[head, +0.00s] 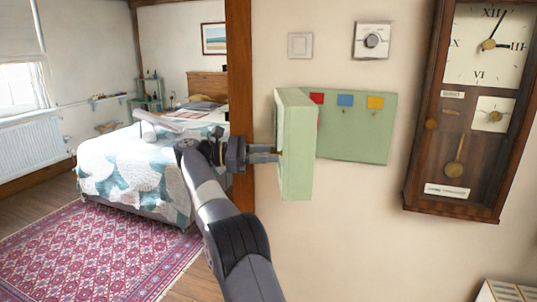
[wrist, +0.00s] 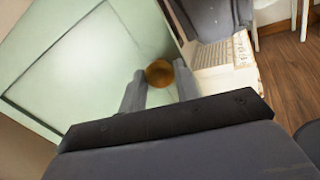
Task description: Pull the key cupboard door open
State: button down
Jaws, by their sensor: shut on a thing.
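The key cupboard (head: 365,143) is a pale green wall box. Its inside shows red, blue and yellow tags with small hooks under them. Its door (head: 297,150) stands swung out from the wall at a wide angle, nearly edge-on in the head view. The door's panelled face fills the left of the wrist view (wrist: 75,75). My gripper (head: 277,154) is at the door's left face. In the wrist view its two fingers are closed around the round brass knob (wrist: 160,73). The knob is hidden in the head view.
A wooden post (head: 240,100) stands close behind my gripper. A wall clock (head: 468,110) hangs to the right, with a switch (head: 300,45) and dial (head: 372,40) above the cupboard. A bed (head: 130,165) and rug (head: 95,250) lie at left.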

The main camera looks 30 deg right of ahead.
aim_at(283, 115)
jog(key=c, duration=1.1)
grip_release()
jog(key=shift+o, duration=0.2)
jog(key=shift+r, duration=0.15)
notch_tip(283, 115, up, 8)
jog(key=p, duration=0.4)
jog(key=shift+r+p, duration=0.2)
jog(key=shift+p, duration=0.1)
jog(key=shift+r+p, duration=0.7)
jog(key=shift+r, duration=0.05)
jog(key=shift+c, duration=0.3)
